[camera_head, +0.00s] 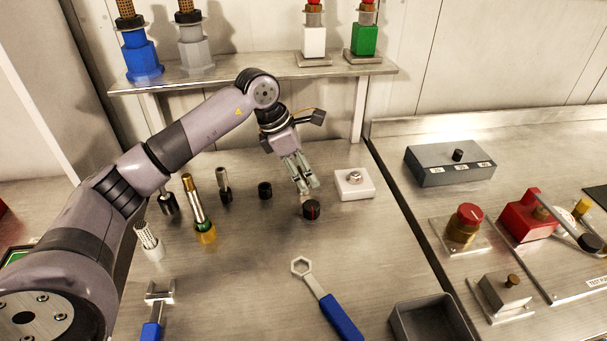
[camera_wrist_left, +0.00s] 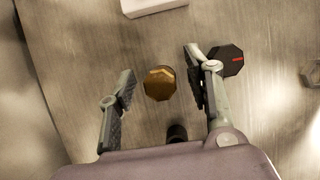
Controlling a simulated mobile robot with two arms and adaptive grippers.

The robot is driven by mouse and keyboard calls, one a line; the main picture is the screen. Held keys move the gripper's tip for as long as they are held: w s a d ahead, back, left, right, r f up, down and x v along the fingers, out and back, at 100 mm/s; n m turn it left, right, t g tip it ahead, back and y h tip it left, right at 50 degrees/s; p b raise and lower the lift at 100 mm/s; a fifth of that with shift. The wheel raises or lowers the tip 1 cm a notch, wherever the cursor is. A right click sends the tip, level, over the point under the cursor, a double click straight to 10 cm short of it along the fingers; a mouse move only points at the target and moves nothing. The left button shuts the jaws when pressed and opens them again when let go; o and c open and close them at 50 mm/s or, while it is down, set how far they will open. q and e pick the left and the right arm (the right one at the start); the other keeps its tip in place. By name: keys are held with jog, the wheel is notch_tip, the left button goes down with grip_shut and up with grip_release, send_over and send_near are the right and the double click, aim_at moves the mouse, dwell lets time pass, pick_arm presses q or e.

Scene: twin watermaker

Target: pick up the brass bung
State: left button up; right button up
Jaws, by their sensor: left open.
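The brass bung (camera_wrist_left: 160,83) shows in the left wrist view as a brass-coloured faceted top on the metal bench. It lies between the two spread fingers of my left gripper (camera_wrist_left: 160,74), with a gap to either side. In the head view my left gripper (camera_head: 305,187) points down over the bench, and I cannot make out the bung there; the fingers seem to hide it. The gripper is open and holds nothing. My right gripper is not in view.
A black cap with a red mark (camera_head: 311,210) stands close beside the right finger in the wrist view (camera_wrist_left: 227,62). A small black piece (camera_head: 265,190) and a white block (camera_head: 354,184) are near. A blue-handled wrench (camera_head: 326,300) lies in front. Upright tools stand left.

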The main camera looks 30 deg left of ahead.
pick_arm(q)
jog(key=shift+c, duration=0.2)
jog(key=shift+r, duration=0.1)
grip_shut()
dwell(0.5)
notch_tip(320, 180, up, 20)
jog(key=shift+b, duration=0.4)
jog(key=c, duration=0.6)
grip_release()
jog(key=shift+c, duration=0.2)
grip_shut()
